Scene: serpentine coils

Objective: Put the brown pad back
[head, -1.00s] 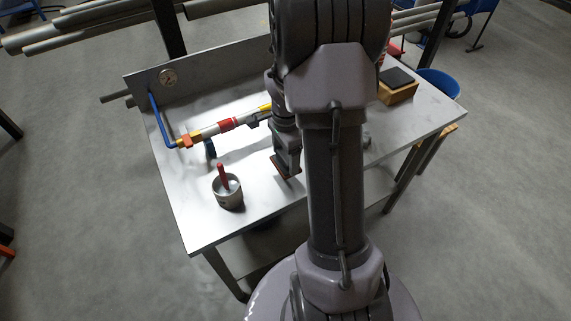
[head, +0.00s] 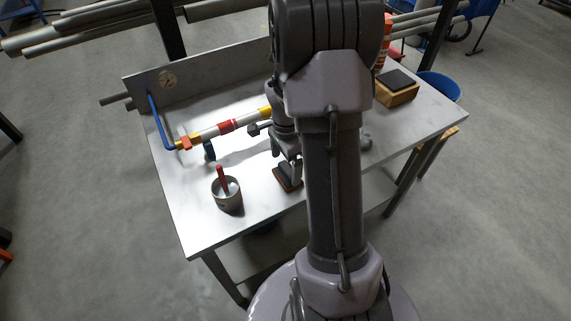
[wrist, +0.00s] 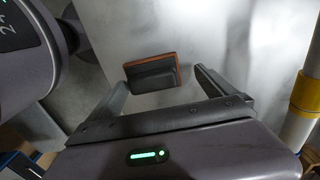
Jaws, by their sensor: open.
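I cannot tell how far above the pad the fingertips are. My arm hides part of the table's middle.
A grey cup (head: 228,195) with a red-handled tool stands left of the pad. A pipe assembly (head: 228,126) with red and yellow bands runs behind. A wooden block (head: 398,92) with a dark top sits at the back right. The table's (head: 205,228) front left is clear.

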